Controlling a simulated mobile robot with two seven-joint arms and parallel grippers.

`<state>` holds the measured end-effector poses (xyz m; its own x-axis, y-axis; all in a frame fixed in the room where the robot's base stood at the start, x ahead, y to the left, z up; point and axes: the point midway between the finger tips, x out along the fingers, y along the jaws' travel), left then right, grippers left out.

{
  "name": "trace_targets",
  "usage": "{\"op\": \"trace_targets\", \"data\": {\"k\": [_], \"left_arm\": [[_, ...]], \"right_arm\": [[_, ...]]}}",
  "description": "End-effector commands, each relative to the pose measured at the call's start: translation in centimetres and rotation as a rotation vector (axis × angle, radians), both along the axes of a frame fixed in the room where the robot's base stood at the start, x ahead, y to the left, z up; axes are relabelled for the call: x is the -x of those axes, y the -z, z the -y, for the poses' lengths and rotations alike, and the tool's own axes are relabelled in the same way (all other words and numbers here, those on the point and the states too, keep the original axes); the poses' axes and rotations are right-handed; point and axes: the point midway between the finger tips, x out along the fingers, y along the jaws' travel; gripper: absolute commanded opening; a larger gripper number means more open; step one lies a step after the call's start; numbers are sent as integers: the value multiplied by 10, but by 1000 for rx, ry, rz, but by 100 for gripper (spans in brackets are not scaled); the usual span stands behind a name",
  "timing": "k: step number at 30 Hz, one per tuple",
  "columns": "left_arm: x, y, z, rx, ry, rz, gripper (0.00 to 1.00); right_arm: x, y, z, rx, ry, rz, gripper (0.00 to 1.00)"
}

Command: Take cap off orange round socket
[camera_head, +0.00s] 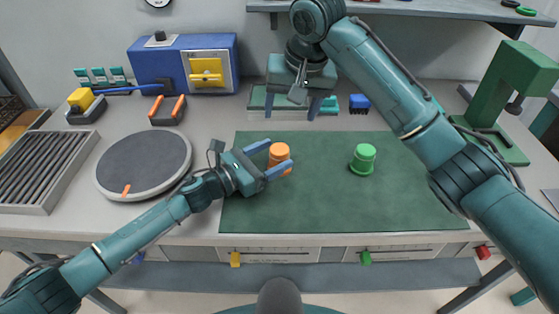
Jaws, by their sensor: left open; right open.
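The orange round socket with its cap (280,154) stands upright on the green mat (330,210), left of the mat's middle. Where its cap ends and the socket begins is hard to tell at this size. My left gripper (272,160) is open, with one blue finger on the far left side of the orange piece and the other at its near side. Whether the fingers touch it is unclear. My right gripper (291,111) is open and empty, pointing down near the mat's back edge, behind the orange piece.
A green round piece (363,159) stands on the mat to the right. A grey turntable disc (145,160) lies left of the mat. A blue box (184,62) and a green press (510,90) stand at the back. The mat's front right is clear.

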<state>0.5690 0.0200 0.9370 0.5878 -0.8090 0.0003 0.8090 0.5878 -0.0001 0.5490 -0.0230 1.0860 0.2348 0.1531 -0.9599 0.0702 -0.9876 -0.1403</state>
Motion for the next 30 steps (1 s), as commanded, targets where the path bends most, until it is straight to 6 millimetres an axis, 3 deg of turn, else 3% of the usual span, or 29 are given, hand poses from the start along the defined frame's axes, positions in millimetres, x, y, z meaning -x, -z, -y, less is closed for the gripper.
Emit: {"op": "trace_targets", "data": {"k": [11,30], "left_arm": [[-2,0,3,-1,0,-1,67],[-2,0,3,-1,0,-1,15]], "right_arm": [[0,0,0,0,0,0,67],[0,0,0,0,0,0,67]]}}
